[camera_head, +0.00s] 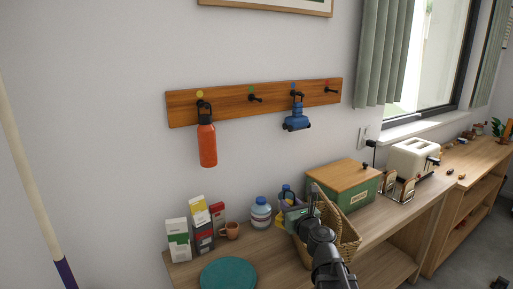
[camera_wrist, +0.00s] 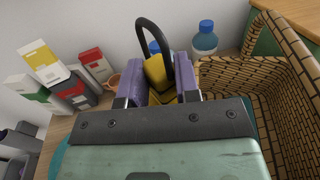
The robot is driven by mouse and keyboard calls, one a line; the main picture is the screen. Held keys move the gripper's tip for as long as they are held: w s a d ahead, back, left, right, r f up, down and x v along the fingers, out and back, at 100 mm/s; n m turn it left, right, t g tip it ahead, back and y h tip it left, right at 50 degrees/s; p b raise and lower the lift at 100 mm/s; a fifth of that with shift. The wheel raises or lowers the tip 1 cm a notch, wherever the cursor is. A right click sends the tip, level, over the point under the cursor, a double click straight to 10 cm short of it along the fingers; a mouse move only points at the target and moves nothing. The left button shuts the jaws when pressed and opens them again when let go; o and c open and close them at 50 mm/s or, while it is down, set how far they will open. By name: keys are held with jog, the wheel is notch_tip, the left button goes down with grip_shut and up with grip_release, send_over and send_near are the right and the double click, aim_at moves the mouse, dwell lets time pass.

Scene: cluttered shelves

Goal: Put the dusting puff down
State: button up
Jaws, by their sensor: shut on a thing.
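In the wrist view my gripper (camera_wrist: 161,82) is shut on a yellow thing with a black loop, which I take to be the dusting puff (camera_wrist: 155,72). The loop stands up above the jaws, and the thing's lower part is hidden by the gripper. In the head view my gripper (camera_head: 298,212) is over the counter at the left side of a wicker basket (camera_head: 346,236). The puff cannot be made out clearly there. Whether it touches anything below cannot be told.
Several cartons (camera_head: 201,222), a mug (camera_head: 230,230) and a white-blue jar (camera_head: 261,212) stand left of my gripper. A teal round thing (camera_head: 228,275) lies in front of them. A green box (camera_head: 345,184) and a toaster (camera_head: 412,158) stand right. A bottle (camera_head: 207,143) hangs above.

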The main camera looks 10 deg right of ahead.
jog(key=shift+s+f, duration=0.15)
jog(key=shift+s, duration=0.1)
jog(key=w+a, duration=0.3)
jog(key=w, duration=0.6)
jog(key=w+a, duration=0.3)
jog(key=w, duration=0.6)
jog(key=f+b, duration=1.2)
jog(key=shift+w+a, duration=0.3)
jog(key=shift+w, duration=0.05)
jog(key=shift+w+a, duration=0.1)
jog(key=shift+w, duration=0.05)
jog(key=shift+r+p, duration=0.25)
jog(key=shift+p, duration=0.05)
jog(key=shift+f, duration=0.15)
jog(key=o, duration=1)
